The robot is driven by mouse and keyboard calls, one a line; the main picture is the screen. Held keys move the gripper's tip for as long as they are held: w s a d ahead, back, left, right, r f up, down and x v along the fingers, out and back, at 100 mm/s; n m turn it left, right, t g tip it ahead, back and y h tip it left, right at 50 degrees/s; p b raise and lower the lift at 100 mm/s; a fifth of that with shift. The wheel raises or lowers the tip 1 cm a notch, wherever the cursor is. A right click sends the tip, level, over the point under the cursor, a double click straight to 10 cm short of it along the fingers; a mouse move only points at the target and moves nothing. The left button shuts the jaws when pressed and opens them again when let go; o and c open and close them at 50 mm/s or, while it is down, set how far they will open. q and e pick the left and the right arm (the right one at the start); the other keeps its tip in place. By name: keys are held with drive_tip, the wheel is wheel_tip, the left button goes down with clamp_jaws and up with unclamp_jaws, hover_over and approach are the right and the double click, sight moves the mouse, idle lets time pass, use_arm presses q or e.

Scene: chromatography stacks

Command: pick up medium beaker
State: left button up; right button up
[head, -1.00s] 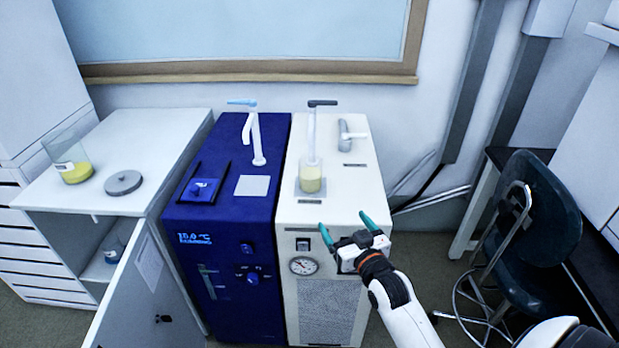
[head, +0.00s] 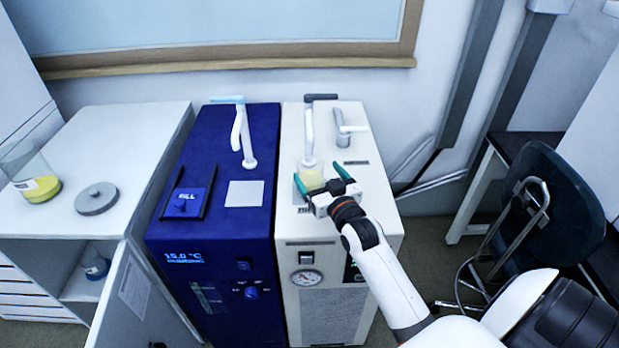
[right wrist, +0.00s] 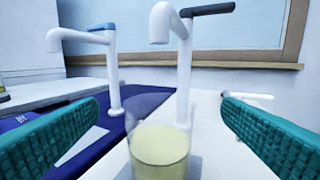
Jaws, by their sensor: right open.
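The medium beaker, a clear glass with pale yellow liquid (head: 312,177), stands upright on a small plate on top of the white machine, under its spout. It also shows in the right wrist view (right wrist: 160,150), low in the middle between the two teal fingers. My right gripper (head: 318,178) is open, with one finger on each side of the beaker. In the right wrist view a gap shows between the beaker and each finger. The gripper partly hides the beaker in the head view. My left gripper is not in view.
The white machine's spout (head: 309,135) rises just behind the beaker, with a grey tap (head: 343,130) to its right. The blue machine (head: 225,225) stands at left. A larger beaker (head: 35,180) and a grey disc (head: 97,198) are on the white cabinet. A chair (head: 560,190) stands at right.

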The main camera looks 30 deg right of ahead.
sight(305, 159)
drive_tip(key=shift+w+d, duration=0.1)
drive_tip(key=shift+w, duration=0.55)
drive_tip(key=shift+w+f, duration=0.15)
drive_tip(key=shift+w, duration=0.15)
drive_tip(key=shift+w+d, duration=0.1)
drive_tip(key=shift+w, duration=0.2)
drive_tip(key=w, duration=0.3)
drive_tip(key=w+f, duration=0.1)
drive_tip(key=shift+w+d+f+p, duration=0.1)
drive_tip(key=shift+w+d+p, duration=0.2)
drive_tip(key=shift+d+p, duration=0.1)
drive_tip(key=shift+s, duration=0.1)
drive_tip(key=shift+c, duration=0.8)
drive_tip(key=shift+a, duration=0.1)
drive_tip(key=c, duration=0.3)
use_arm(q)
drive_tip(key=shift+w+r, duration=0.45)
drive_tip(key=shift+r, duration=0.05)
use_arm(e)
drive_tip(key=c, duration=0.8)
drive_tip(key=shift+r, duration=0.25)
